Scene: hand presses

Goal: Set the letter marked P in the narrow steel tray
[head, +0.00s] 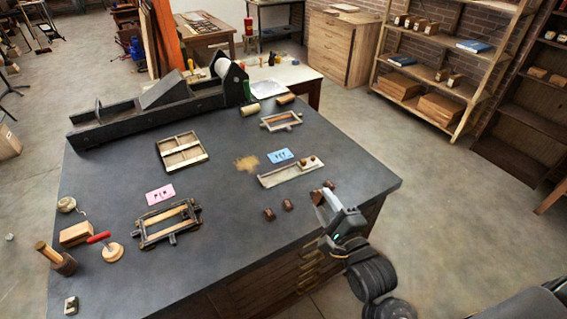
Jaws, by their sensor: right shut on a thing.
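A long, narrow, pale metal tray (278,180), which looks like the narrow steel tray, lies right of centre on the dark bench, with small tan pieces (310,162) at its right end. My right gripper (322,202) is at the bench's right front edge, just right of and nearer than the tray, shut on a small brown letter block (317,197). Another brown block (328,185) shows close behind the fingers. Two more brown blocks (269,214) (287,204) lie on the bench left of the gripper. The marks on the blocks are too small to read. My left gripper is out of view.
A blue card (280,155) lies behind the tray and a pink card (160,194) further left. A wooden frame (168,222), divided tray (181,151), smaller frame (281,121) and dark press (160,103) stand around. Bare bench (225,190) lies left of the tray.

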